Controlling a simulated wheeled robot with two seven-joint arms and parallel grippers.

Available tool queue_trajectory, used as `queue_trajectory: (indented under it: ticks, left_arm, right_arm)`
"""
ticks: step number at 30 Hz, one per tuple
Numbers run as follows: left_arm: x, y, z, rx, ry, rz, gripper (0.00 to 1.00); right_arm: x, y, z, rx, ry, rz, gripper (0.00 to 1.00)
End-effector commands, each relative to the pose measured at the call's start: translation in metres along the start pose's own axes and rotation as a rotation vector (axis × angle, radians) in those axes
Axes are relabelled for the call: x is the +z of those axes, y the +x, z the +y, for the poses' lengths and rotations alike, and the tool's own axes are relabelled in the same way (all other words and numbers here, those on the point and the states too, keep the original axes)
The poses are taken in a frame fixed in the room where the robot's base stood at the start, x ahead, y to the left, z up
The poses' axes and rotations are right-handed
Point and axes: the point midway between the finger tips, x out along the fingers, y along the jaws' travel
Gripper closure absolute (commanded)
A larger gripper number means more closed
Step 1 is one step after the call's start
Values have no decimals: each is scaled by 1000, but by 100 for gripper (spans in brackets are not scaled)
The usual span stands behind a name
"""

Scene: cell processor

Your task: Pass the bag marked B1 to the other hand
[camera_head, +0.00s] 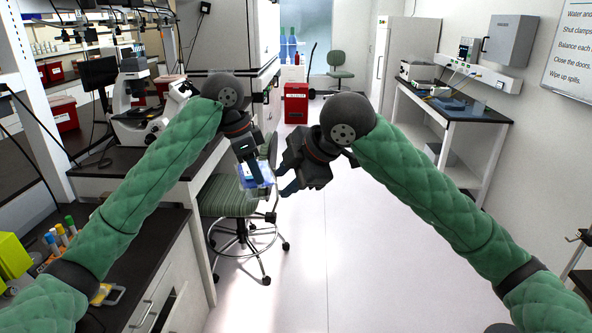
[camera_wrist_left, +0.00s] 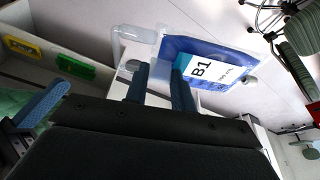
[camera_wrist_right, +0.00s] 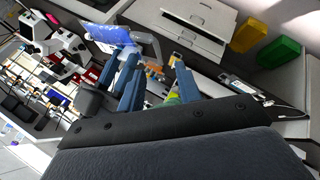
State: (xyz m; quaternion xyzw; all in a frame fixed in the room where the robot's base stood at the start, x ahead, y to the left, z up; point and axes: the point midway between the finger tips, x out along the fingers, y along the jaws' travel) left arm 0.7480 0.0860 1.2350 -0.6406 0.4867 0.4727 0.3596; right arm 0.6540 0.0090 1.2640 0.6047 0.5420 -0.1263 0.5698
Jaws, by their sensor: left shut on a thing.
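The bag marked B1 (camera_wrist_left: 225,66) is a clear pouch with blue contents and a white label. It also shows in the head view (camera_head: 262,173) and the right wrist view (camera_wrist_right: 104,35). My left gripper (camera_head: 250,172) is shut on an edge of the bag and holds it in the air. Its fingers (camera_wrist_left: 162,75) overlap the bag's near edge, so the exact grip is partly hidden. My right gripper (camera_head: 282,178) is open and empty, close to the right of the bag. Its fingers (camera_wrist_right: 158,72) stand apart, and the bag lies beyond them, toward the upper left, in the right wrist view.
A green striped chair (camera_head: 232,196) stands behind and below the grippers. A dark-topped bench (camera_head: 140,240) with tubes runs along the left, with a microscope (camera_head: 135,100) farther back. A side table (camera_head: 455,105) stands at the right. The floor between is clear.

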Motion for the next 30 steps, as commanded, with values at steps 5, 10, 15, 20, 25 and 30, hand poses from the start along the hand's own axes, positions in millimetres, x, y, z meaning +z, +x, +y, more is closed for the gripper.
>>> queue_trajectory:
  ticks: [5,10,15,20,25,30]
  left_arm:
    - [0,0,0,0,0,0,100]
    - [0,0,0,0,0,0,100]
    - [0,0,0,0,0,0,100]
    - [0,0,0,0,0,0,100]
    - [0,0,0,0,0,0,100]
    - [0,0,0,0,0,0,100]
  right_arm:
    - [0,30,0,-2,2,1,66]
    - [0,54,0,-1,2,0,66]
    - [0,69,0,1,2,1,66]
    - [0,76,0,1,1,0,66]
    - [0,77,0,1,1,0,66]
    - [0,76,0,1,1,0,79]
